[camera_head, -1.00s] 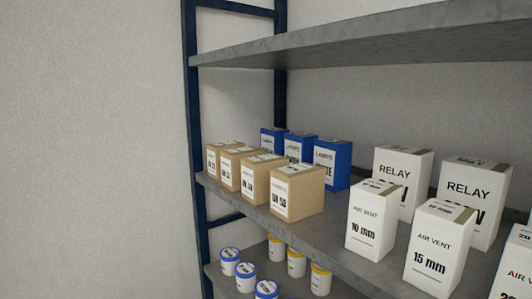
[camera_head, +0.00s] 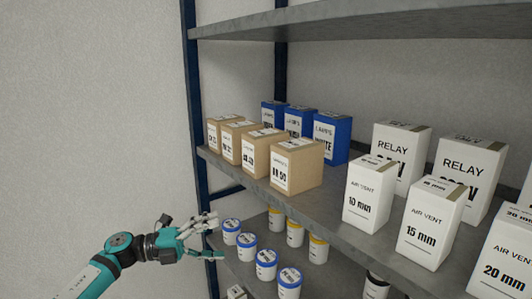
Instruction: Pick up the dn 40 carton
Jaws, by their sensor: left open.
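Several brown cartons stand in a row on the middle shelf at its left end. The nearest, largest one (camera_head: 310,172) seems to read DN 50. The carton just left of it, which I take for the dn 40 carton (camera_head: 264,153), has small print that is hard to read. It stands upright, its right side partly covered by the nearest carton. My left gripper (camera_head: 213,236) is open and empty, below and left of the cartons, in front of the shelf's left end. It touches no carton. My right gripper is not in view.
Blue lamp boxes (camera_head: 331,138) stand behind the cartons. White air vent boxes (camera_head: 367,197) and relay boxes (camera_head: 400,158) stand to the right. Blue-lidded tubs (camera_head: 266,265) and yellow-lidded tubs (camera_head: 318,249) sit on the lower shelf. A dark blue upright post (camera_head: 190,80) bounds the rack's left side.

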